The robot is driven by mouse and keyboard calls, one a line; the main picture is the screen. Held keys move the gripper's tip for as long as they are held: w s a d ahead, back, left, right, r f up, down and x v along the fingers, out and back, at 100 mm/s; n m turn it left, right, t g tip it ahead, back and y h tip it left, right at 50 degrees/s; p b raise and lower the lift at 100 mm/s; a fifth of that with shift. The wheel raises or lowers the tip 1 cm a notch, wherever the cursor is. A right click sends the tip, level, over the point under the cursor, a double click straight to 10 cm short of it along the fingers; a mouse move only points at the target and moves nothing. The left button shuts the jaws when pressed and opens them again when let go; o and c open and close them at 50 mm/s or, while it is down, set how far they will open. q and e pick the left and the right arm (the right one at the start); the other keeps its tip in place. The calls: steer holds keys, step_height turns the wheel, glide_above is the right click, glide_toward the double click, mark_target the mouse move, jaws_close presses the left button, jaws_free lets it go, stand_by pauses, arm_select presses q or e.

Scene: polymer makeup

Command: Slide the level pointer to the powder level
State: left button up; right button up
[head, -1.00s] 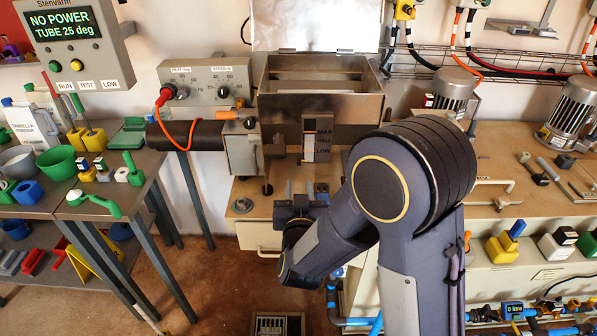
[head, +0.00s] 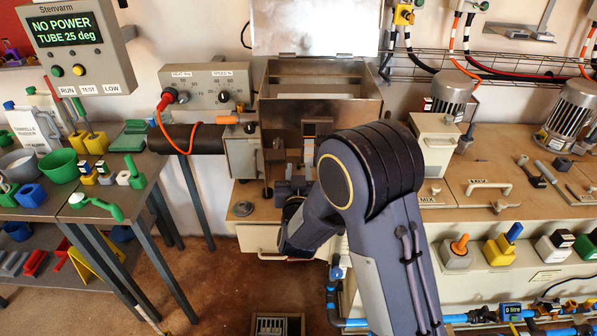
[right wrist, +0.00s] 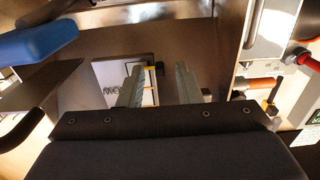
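The metal hopper (head: 283,112) stands open at the back centre. On its front is the level gauge plate (head: 318,129); my right arm hides its lower part and labels. My right gripper (head: 297,174) is up in front of the hopper, below the gauge. In the right wrist view its two fingers (right wrist: 158,68) are apart with nothing visibly clasped. A small dark piece beside the gauge may be the pointer; I cannot tell. My left gripper is out of view.
A control box with knobs (head: 205,87) and a dark tube (head: 195,137) are left of the hopper. A blue part (right wrist: 40,40) and a dark handle are close by in the right wrist view. The bench with motors and handles (head: 490,170) extends right.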

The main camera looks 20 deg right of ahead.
jaws_close()
step_height(320, 180, up, 4)
steer(key=shift+p, duration=0.8)
jaws_free()
